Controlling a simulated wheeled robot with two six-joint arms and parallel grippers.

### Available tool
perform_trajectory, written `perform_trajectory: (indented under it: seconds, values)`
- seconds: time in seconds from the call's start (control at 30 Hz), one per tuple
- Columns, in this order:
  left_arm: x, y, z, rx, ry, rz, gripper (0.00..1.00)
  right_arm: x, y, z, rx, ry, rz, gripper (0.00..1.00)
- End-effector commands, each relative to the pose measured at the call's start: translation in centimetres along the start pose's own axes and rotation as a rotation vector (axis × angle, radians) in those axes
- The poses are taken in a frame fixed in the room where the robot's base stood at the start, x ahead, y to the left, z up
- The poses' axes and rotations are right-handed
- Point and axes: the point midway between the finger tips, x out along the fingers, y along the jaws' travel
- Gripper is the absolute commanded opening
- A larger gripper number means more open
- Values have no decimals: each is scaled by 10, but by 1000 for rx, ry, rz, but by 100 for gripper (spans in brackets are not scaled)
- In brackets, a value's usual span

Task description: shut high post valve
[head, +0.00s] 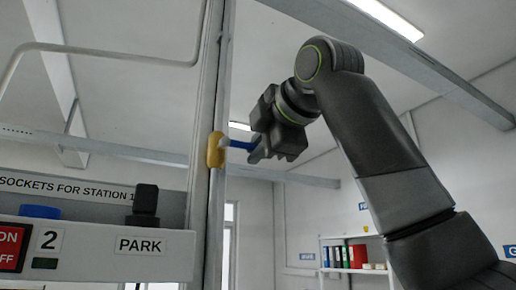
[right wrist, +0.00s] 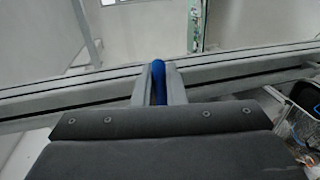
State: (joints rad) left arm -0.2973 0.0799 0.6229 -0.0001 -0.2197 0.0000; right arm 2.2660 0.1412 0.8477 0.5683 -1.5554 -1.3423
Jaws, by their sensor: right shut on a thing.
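The high valve has a yellow body (head: 215,150) fixed on the upright grey post (head: 206,110). Its blue lever (head: 239,145) sticks out roughly level to the right of the post, across its line. My right gripper (head: 257,150) is at the right of the valve, shut on the outer part of this lever. In the right wrist view the blue lever (right wrist: 158,72) shows between the two grey fingers, and the yellow body is not in view there. My left gripper is not in view.
A station panel (head: 95,240) with a socket sign, a red switch (head: 10,248) and a PARK label stands left of the post. A bent pale tube (head: 100,55) runs above it. Shelves with binders (head: 350,257) are far behind.

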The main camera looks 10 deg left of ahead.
Motion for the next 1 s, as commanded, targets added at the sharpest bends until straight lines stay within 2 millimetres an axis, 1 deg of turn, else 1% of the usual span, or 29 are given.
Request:
perform_trajectory:
  seconds: [0.17,0.2,0.33,0.57,0.67,0.77,0.87,1.0]
  values:
    - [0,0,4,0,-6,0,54,-1,1,-1,-3,1,3,0]
    - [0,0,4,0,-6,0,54,-1,1,-1,-2,1,3,12]
    - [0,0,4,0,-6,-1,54,-1,1,0,-2,0,3,29]
    - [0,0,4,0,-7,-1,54,0,0,0,0,0,2,29]
    - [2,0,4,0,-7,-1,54,-4,0,0,0,0,3,29]
    - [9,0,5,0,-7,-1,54,-14,-2,0,0,-1,4,29]
    - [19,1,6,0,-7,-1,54,-32,-3,0,-1,-2,6,29]
    - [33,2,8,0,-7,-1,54,-67,-3,0,-1,-2,8,29]
